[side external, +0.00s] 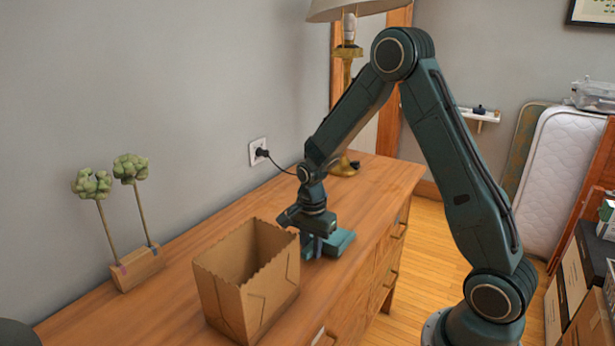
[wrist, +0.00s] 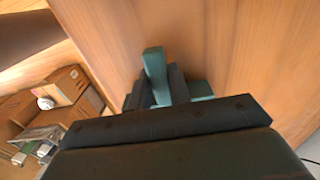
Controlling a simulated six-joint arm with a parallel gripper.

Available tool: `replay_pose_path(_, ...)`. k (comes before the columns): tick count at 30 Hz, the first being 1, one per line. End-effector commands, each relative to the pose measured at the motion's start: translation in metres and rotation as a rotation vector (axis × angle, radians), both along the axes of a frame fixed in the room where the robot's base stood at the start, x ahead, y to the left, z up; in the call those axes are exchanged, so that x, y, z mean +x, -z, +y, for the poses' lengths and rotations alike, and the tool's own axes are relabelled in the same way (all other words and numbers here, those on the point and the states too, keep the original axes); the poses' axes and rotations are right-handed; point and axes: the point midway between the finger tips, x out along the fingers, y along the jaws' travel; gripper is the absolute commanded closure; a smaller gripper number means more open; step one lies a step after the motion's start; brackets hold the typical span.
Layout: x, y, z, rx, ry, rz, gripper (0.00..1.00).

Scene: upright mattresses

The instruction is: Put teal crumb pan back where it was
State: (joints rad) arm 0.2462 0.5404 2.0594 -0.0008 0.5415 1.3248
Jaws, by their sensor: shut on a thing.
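The teal crumb pan (side external: 341,240) is low over the wooden dresser top, behind and to the right of the cardboard box in the side view. I cannot tell whether it touches the wood. My gripper (side external: 316,246) points down and is shut on the pan. In the wrist view, a teal upright part of the pan (wrist: 155,72) stands between the dark fingers of my gripper (wrist: 158,90). Much of the pan is hidden by my gripper there.
An open cardboard box (side external: 240,295) with jagged edges stands close by on the dresser (side external: 180,270). A wooden block with two green-topped stems (side external: 138,268) is at left by the wall. A brass lamp (side external: 347,75) stands behind. A cord runs from a wall outlet (side external: 258,150).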

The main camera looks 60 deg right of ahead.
Motion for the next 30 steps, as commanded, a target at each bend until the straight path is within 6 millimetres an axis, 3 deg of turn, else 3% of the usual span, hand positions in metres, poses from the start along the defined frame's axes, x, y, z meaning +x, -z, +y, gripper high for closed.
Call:
replay_pose_path(24, 0.000, 0.012, 0.000, 0.000, 0.000, 0.001, 1.00)
replay_pose_path(25, 0.000, 0.012, 0.000, 0.000, 0.000, 0.001, 0.79)
replay_pose_path(28, 0.000, 0.011, 0.000, 0.000, 0.000, 0.000, 0.59)
replay_pose_path(30, 0.000, 0.011, 0.000, 0.000, 0.000, 0.000, 0.55)
